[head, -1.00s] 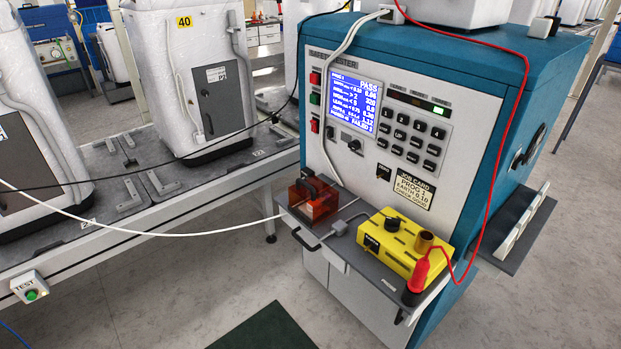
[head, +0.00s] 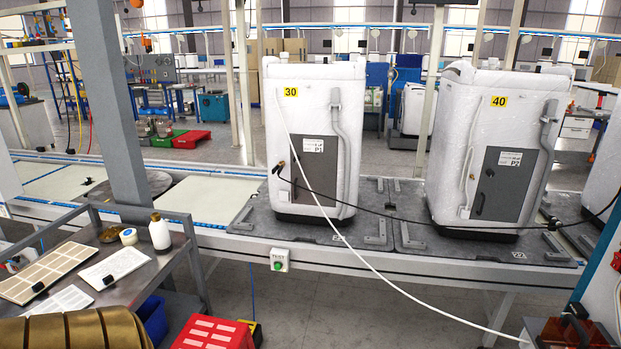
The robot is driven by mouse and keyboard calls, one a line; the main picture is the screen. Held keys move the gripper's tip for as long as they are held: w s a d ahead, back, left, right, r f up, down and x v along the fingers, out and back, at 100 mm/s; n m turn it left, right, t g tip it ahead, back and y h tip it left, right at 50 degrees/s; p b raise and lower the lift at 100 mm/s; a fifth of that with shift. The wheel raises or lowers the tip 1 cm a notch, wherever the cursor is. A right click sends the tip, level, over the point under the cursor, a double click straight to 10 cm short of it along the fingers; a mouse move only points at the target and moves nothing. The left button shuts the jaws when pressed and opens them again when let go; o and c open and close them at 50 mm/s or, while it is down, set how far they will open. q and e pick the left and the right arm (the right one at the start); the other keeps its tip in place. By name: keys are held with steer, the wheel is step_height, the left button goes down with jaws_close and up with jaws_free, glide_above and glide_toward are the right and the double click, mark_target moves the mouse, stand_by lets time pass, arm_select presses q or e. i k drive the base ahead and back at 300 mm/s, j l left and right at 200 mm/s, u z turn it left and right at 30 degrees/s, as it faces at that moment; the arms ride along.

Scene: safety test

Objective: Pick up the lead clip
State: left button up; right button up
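A small dark clip-like piece with a brownish end (head: 280,167) shows at the left side of the white-wrapped unit numbered 30 (head: 345,120). A black lead (head: 400,212) runs from it across the unit's front and right past the unit numbered 40 (head: 467,120). It is too small to tell whether this is the lead clip or how it is fastened. A white cable (head: 385,280) hangs from the upper front of unit 30 down to the lower right. Neither gripper is in view.
A grey trolley (head: 180,262) with a bottle (head: 159,232) and papers stands at left beside a grey post (head: 106,95). A red crate (head: 213,333) is on the floor. A TEST button box (head: 279,260) is on the conveyor edge. A dark orange box (head: 566,332) is at lower right.

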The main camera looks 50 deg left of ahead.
mark_target(279, 167)
steer(key=i+u, duration=0.1)
steer(key=u, duration=0.25)
steer(key=j+u, duration=0.1)
steer(key=u, duration=0.3)
steer(key=i+u, duration=0.15)
steer(key=u, duration=0.2)
steer(key=i+l+u, duration=0.25)
steer(key=i+u, duration=0.2)
steer(key=i+l+u, duration=0.45)
steer(key=i, duration=0.2)
